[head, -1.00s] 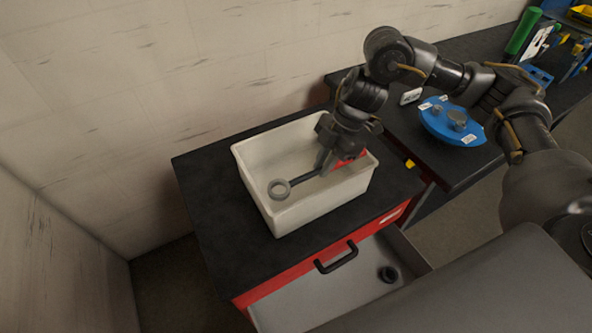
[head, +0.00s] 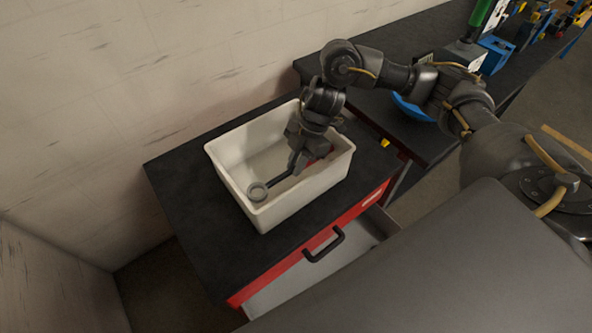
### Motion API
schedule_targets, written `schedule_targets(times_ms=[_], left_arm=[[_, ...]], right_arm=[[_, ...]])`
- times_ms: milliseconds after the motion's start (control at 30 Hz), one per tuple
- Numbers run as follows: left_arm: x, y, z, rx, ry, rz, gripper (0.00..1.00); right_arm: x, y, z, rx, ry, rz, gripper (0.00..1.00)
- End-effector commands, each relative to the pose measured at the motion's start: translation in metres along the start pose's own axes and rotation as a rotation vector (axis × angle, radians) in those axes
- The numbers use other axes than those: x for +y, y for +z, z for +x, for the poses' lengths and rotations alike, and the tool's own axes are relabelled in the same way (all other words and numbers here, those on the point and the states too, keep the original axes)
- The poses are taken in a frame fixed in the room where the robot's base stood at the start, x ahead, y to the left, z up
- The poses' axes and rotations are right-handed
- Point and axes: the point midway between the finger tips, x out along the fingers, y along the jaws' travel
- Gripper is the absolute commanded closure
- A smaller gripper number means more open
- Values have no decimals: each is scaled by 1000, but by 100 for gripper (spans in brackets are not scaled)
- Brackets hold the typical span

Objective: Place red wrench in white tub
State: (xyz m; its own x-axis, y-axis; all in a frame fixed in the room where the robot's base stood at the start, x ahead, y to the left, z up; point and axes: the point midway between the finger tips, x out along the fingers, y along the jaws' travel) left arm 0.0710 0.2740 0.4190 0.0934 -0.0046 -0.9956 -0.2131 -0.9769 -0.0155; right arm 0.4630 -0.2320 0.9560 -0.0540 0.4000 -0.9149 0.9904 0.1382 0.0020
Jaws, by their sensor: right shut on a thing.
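The white tub (head: 305,193) stands on the black top of a red cabinet in the head view. My right gripper (head: 297,170) reaches down into the tub and is shut on the red wrench (head: 280,179). The wrench has a grey ring end (head: 257,191), a dark shaft and a red part, which shows beside the gripper. The ring end is near the tub's front left corner. The gripper hides part of the wrench, and I cannot tell if the wrench touches the tub floor. My left gripper is not in view.
The cabinet's drawer (head: 330,268) with a black handle stands open below the tub. The black cabinet top (head: 190,190) is clear to the left. A blue object (head: 412,108) and a blue box (head: 495,55) sit on the bench at the right. A wall stands close behind.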

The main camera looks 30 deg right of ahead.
Motion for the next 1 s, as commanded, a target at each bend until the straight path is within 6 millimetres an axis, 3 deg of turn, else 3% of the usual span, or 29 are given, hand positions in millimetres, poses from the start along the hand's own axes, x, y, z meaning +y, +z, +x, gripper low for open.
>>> schedule_targets(times_ms=[200,1000], left_arm=[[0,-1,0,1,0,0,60],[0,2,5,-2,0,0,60]], right_arm=[[-1,12,28,2,-3,3,100],[-2,19,44,1,-6,1,100]])
